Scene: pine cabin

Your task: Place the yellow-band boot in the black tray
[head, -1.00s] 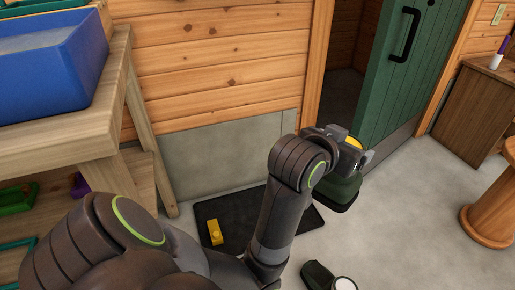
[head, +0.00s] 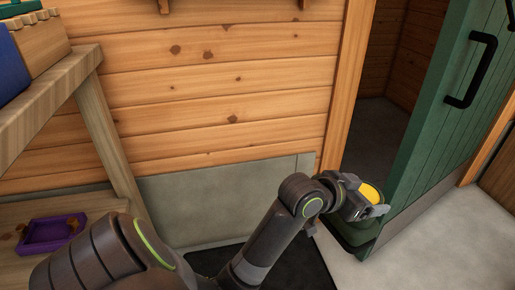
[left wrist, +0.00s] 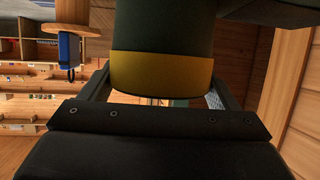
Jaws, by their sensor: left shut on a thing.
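The yellow-band boot (head: 371,194) is dark green with a yellow band around its upper part. My left gripper (head: 378,209) is shut on it near the band and holds it above the floor, sole down, to the right of the tray. In the left wrist view the yellow band (left wrist: 160,72) shows between the fingers. The black tray (head: 308,268) lies flat on the floor by the wall. My left arm covers part of it, and its near part is cut off by the picture edge. My right gripper is not in view.
A green door (head: 440,130) stands open just behind and right of the boot. A wooden workbench (head: 75,75) stands at the left, with a purple tray (head: 50,232) on its lower shelf. Bare grey floor (head: 440,240) lies to the right.

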